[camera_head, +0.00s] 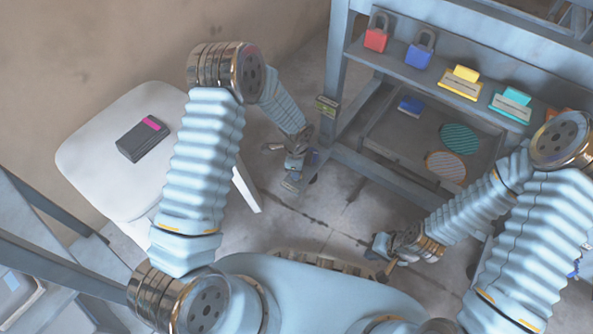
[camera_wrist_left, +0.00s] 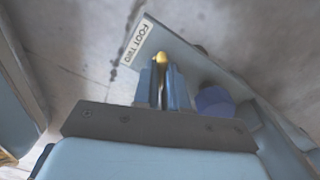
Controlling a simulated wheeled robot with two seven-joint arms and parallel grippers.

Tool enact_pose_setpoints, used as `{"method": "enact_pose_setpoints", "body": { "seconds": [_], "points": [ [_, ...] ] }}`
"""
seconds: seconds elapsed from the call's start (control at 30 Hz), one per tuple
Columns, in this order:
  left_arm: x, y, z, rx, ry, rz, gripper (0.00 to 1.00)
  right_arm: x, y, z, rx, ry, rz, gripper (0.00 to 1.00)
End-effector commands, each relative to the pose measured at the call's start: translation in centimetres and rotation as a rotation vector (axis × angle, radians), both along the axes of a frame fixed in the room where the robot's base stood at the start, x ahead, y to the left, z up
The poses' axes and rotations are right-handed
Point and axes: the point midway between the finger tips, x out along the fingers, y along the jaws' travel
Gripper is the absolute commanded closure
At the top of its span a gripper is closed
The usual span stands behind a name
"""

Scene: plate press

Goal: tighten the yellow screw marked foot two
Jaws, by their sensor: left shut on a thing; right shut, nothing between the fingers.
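The yellow screw (camera_wrist_left: 161,58) shows in the left wrist view at the tip of my left gripper (camera_wrist_left: 166,85), between its two blue fingers. The fingers are shut on it and hide part of it. A white label (camera_wrist_left: 137,42) reading FOOT TWO is on the grey foot plate (camera_wrist_left: 178,43) beside the screw. In the head view my left gripper (camera_head: 296,167) is low by the near left leg of the rack; the screw cannot be made out there. My right gripper (camera_head: 383,248) is shut and empty, low above the floor, apart from the screw.
The grey-blue rack (camera_head: 337,60) holds a red padlock (camera_head: 376,38), a blue padlock (camera_head: 420,53), a yellow piece (camera_head: 461,84) and a teal piece (camera_head: 512,104). Two striped discs lie lower. A white stool (camera_head: 95,165) with a dark box (camera_head: 140,141) stands left. Floor between my grippers is clear.

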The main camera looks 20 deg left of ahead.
Motion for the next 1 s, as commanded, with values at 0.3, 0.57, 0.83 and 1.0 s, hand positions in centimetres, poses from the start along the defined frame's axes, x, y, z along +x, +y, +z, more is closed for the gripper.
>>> {"method": "enact_pose_setpoints", "body": {
  "seconds": [0.3,0.57,0.83,1.0],
  "points": [
    [0.04,0.06,0.03,0.000,-0.001,-0.243,1.00,0.00,0.00,0.09,0.000,0.000,0.000,1.00],
    [0.03,0.05,0.03,0.001,0.000,-0.363,1.00,-0.01,0.00,0.18,0.000,0.001,0.000,1.00],
    [0.03,0.03,0.02,0.000,0.000,-0.408,1.00,-0.01,0.00,0.20,0.000,0.001,0.000,1.00],
    [0.03,0.03,0.02,0.001,0.000,-0.413,1.00,-0.01,0.01,0.22,0.000,0.001,0.000,1.00]
  ]
}}
